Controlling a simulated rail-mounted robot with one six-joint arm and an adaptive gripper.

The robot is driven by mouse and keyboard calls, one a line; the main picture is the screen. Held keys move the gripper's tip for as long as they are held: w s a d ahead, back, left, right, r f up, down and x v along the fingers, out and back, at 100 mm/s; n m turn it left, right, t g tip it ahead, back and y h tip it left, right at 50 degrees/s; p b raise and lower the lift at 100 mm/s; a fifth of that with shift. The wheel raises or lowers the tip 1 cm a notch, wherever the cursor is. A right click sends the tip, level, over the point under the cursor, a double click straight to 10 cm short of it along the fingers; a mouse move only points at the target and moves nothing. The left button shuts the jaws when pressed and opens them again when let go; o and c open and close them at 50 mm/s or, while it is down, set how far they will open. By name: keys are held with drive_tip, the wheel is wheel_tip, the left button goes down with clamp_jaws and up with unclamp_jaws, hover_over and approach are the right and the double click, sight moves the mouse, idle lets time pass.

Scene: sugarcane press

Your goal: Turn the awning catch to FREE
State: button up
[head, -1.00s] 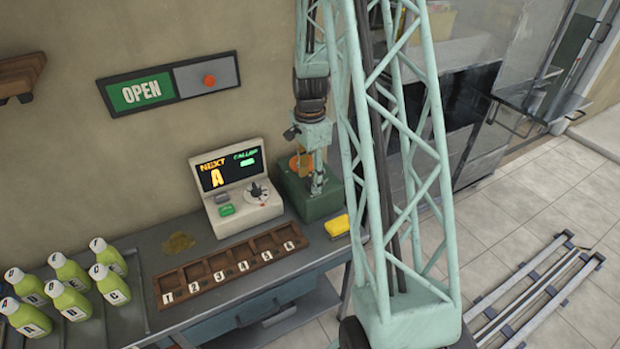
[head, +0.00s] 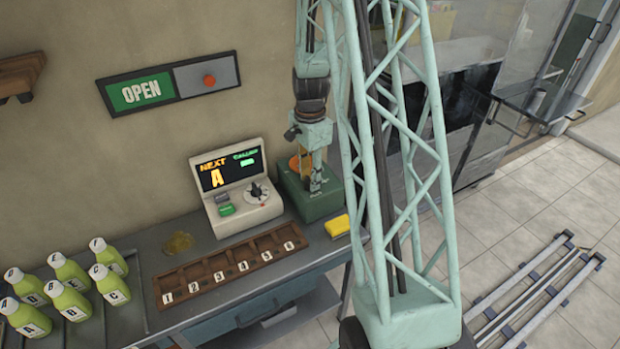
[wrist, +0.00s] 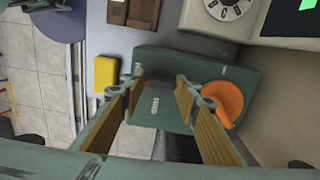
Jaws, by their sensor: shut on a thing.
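The awning catch is a green box (head: 324,203) at the right end of the counter, and it fills the middle of the wrist view (wrist: 150,62). Small white labels lie on its top, too blurred to read surely. A dark round part (wrist: 160,92) shows between the fingertips. A rounded orange part (wrist: 222,103) is beside the right finger; it shows at the box's rear left in the head view (head: 294,162). My gripper (head: 315,187) points down onto the box. Its fingers (wrist: 160,82) stand apart, shut on the dark part; the exact contact is partly hidden.
A yellow block (head: 337,226) lies just in front of the box. A console with a screen and dial (head: 236,185) stands close on the left. A numbered wooden rack (head: 230,262) and several labelled green bottles (head: 70,275) are further left.

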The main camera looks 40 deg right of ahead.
drive_tip(key=n+b, duration=0.1)
drive_tip(key=n, duration=0.3)
drive_tip(key=n+b, duration=0.1)
drive_tip(key=n, duration=0.3)
drive_tip(key=shift+n, duration=0.3)
drive_tip(key=n+b, duration=0.1)
drive_tip(key=n, duration=0.3)
drive_tip(key=shift+n+b, duration=0.4)
drive_tip(key=shift+n, duration=2)
drive_tip(key=o, duration=0.9)
drive_tip(key=shift+c, duration=0.2)
